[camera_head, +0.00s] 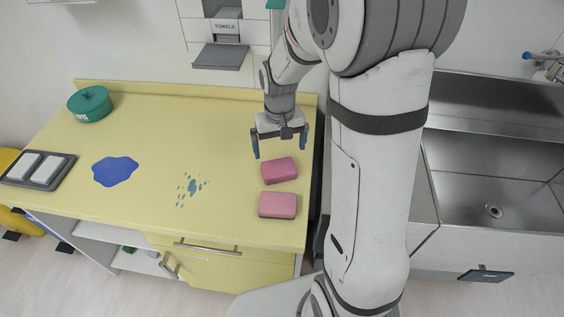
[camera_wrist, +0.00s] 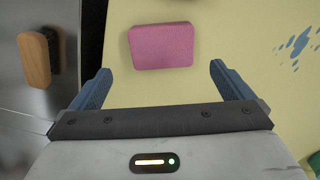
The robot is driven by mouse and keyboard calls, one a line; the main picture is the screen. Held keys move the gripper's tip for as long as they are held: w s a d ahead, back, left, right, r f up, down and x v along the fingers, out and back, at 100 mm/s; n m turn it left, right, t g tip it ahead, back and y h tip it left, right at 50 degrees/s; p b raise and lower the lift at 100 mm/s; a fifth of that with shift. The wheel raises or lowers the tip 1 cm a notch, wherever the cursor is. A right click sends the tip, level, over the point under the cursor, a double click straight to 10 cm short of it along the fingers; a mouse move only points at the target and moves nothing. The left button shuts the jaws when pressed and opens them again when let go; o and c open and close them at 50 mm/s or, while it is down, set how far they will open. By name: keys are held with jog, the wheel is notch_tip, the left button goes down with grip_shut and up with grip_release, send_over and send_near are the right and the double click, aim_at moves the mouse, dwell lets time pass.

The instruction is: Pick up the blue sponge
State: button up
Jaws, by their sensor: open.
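I see no blue sponge in either view. Two pink sponges lie on the yellow counter near its right end: a rear one (camera_head: 280,170) and a front one (camera_head: 277,205). My gripper (camera_head: 280,150) is open and empty, its two blue-grey fingers pointing down just behind the rear sponge in the head view. In the wrist view one pink sponge (camera_wrist: 161,46) lies flat beyond the fingertips, roughly centred between them. No finger appears to touch it.
The yellow counter (camera_head: 140,130) bears a blue puddle (camera_head: 115,171), blue splatter (camera_head: 193,187), a green round container (camera_head: 90,104) and a dark tray (camera_head: 64,172) with white blocks. A steel sink (camera_head: 480,190) is at right. The wrist view shows a brown-and-black block (camera_wrist: 35,60) at left.

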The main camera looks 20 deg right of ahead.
aim_at(279, 168)
notch_tip(279, 168, down, 8)
jog(key=shift+s+a+r+p, duration=0.15)
jog(key=shift+r+p, duration=0.05)
jog(key=shift+p, duration=0.45)
jog(key=shift+c, duration=0.2)
jog(key=c, duration=0.8)
jog(key=shift+r, duration=0.15)
notch_tip(279, 168, up, 10)
jog(key=shift+f+b, duration=0.1)
jog(key=shift+b, duration=0.45)
